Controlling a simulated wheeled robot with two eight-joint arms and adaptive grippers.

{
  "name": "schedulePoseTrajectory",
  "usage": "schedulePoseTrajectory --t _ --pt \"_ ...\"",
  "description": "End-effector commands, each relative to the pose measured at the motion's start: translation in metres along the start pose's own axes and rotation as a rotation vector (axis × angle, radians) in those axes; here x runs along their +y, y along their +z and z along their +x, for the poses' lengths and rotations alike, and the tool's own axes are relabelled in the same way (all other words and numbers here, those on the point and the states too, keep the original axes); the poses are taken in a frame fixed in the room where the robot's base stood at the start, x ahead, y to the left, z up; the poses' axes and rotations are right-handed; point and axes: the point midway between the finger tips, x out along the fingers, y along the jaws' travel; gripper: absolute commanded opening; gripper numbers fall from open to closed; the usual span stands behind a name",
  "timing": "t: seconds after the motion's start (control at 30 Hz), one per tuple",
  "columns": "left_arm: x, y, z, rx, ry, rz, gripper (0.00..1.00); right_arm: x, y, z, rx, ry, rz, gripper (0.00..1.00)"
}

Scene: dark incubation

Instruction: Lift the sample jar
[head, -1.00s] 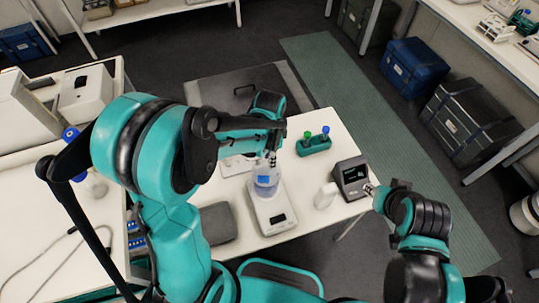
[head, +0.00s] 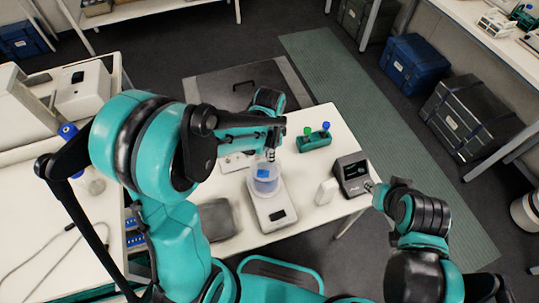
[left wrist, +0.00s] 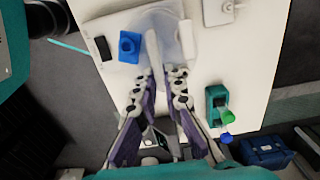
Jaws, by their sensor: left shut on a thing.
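The sample jar (head: 265,184) is a clear vessel with a blue square patch. In the head view it is at the white balance (head: 270,210); whether its base touches the pan I cannot tell. My left gripper (head: 270,155) is at the jar's top, shut on it. In the left wrist view, the left gripper's fingers (left wrist: 161,72) point at the blurred clear jar (left wrist: 172,28), with the blue patch (left wrist: 130,46) beside them. My right gripper (head: 371,187) is beside the dark device at the table's right edge; its fingers are too small to judge.
A dark device with a screen (head: 352,178) and a small white bottle (head: 326,191) stand right of the balance. A green rack (head: 314,143) with green- and blue-capped vials stands behind.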

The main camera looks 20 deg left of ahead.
Motion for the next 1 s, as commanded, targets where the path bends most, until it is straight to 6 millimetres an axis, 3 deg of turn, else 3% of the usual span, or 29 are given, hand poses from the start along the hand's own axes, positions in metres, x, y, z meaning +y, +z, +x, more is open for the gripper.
schedulePoseTrajectory --t 0.5,1.0 --pt "0.000 0.000 -0.050 0.000 0.000 0.000 0.00 0.000 -0.021 -0.030 0.000 0.000 0.000 0.30" --pt "0.000 0.000 -0.053 0.000 0.000 0.000 0.00 0.000 -0.022 -0.031 0.000 0.000 0.000 0.30"
